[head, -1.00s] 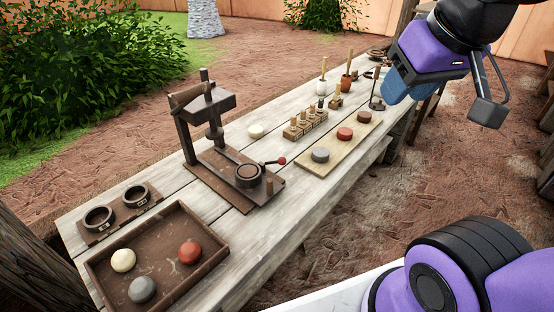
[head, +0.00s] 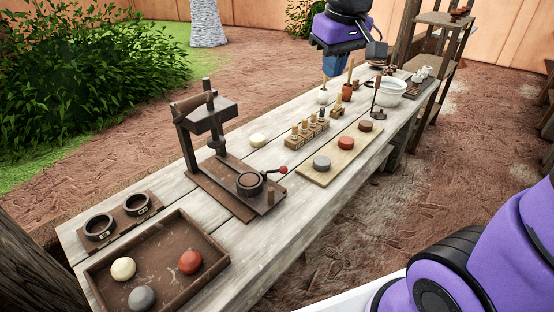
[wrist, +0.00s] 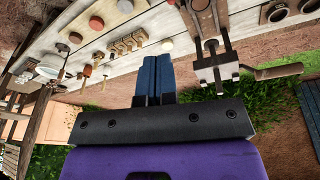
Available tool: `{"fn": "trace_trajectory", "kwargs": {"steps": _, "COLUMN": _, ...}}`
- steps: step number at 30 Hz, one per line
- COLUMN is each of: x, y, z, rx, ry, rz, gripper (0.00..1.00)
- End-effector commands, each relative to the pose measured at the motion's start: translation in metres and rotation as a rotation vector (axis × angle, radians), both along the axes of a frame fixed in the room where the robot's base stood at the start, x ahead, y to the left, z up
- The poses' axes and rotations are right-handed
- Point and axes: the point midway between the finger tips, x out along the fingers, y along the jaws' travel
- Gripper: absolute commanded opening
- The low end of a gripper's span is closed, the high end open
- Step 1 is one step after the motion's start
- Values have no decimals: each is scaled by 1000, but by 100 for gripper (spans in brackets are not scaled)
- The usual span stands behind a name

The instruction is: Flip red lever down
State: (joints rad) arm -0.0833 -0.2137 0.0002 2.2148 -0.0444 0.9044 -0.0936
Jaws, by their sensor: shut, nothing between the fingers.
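The red lever is a short dark rod with a red ball knob (head: 283,169) at the right side of the round mould on the wooden press (head: 212,150). In the head view the rod points to the right and slightly up from the mould. My gripper (head: 330,74) is high over the far part of the table, well beyond the press. In the wrist view its two blue fingers (wrist: 154,78) are together and empty. The press also shows there (wrist: 212,60), to the right of the fingers. The red knob is not clear in the wrist view.
A tray (head: 112,262) with three balls and a plate with two rings (head: 122,222) stand at the near end.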

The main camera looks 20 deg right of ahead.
Motion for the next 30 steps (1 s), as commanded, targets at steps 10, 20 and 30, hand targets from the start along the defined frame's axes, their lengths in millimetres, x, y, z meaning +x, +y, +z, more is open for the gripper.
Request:
{"fn": "trace_trajectory", "kwargs": {"steps": 10, "x": 77, "y": 19, "z": -42, "rx": -36, "ry": 98, "rz": 85, "gripper": 0}}
{"fn": "trace_trajectory", "kwargs": {"steps": 20, "x": 142, "y": 41, "z": -101, "rx": -68, "ry": 187, "rz": 166, "gripper": 0}}
{"fn": "trace_trajectory", "kwargs": {"steps": 30, "x": 197, "y": 65, "z": -179, "rx": -100, "ry": 277, "rz": 250, "gripper": 0}}
